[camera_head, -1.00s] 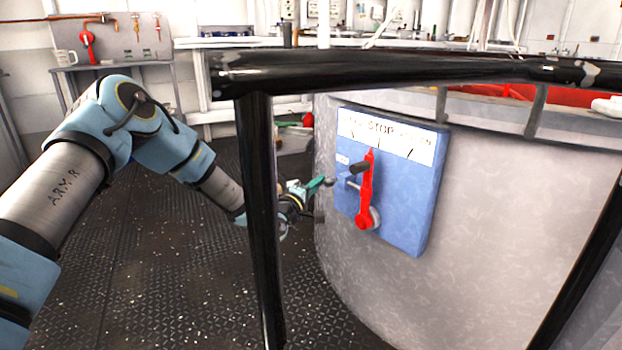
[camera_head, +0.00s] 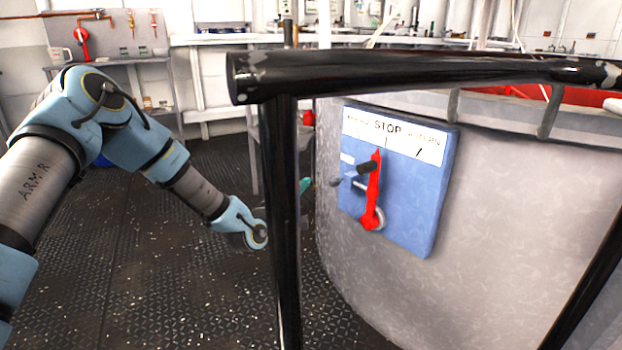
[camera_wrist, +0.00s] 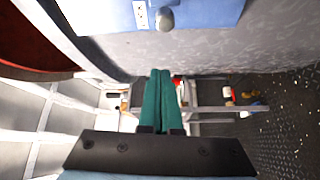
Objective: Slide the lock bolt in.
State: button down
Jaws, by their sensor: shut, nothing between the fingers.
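A blue panel (camera_head: 415,205) with a STOP scale is fixed to the side of a round grey tank. Its red lever (camera_head: 372,195) stands nearly upright below the word STOP. The lock bolt (camera_head: 336,182) has a grey round knob sticking out at the panel's left edge, beside the lever. The knob (camera_wrist: 164,19) also shows against the blue panel at the top of the wrist view. My gripper (camera_head: 305,186) is left of the knob and apart from it, mostly hidden behind a black post. In the wrist view its teal fingers (camera_wrist: 159,78) are together and empty.
A black rail (camera_head: 420,72) and its upright post (camera_head: 281,220) stand in front of the tank (camera_head: 500,240), with my arm passing behind the post. Benches (camera_head: 225,42) line the back. The dark riveted floor (camera_head: 170,280) at left is clear.

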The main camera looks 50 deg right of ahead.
jog(key=shift+v, duration=2.1)
jog(key=w+a+m+y, duration=0.1)
jog(key=w+a+y, duration=0.35)
jog(key=a, duration=0.45)
jog(key=w+a+f+m+t+y, duration=0.1)
jog(key=w+a+m+y, duration=0.3)
jog(key=a, duration=0.6)
jog(key=w+a+n+y, duration=0.1)
jog(key=w+a+y, duration=0.2)
jog(key=w+a, duration=0.45)
jog(key=s+a+r+y, duration=0.1)
jog(key=s+a+y, duration=0.1)
jog(key=a, duration=0.7)
jog(key=s+a+r+y, duration=0.2)
jog(key=a+y, duration=0.1)
jog(key=a, duration=0.6)
jog(key=s+a+r+n+g+y, duration=0.2)
jog(key=s+a+r+g, duration=0.2)
jog(key=s+a, duration=0.8)
notch_tip(320, 180, up, 30)
jog(key=w+p, duration=0.1)
jog(key=p, duration=3)
jog(key=shift+a+f, duration=0.25)
jog(key=shift+a, duration=0.15)
jog(key=shift+w+h, duration=0.1)
jog(key=shift+h, duration=0.15)
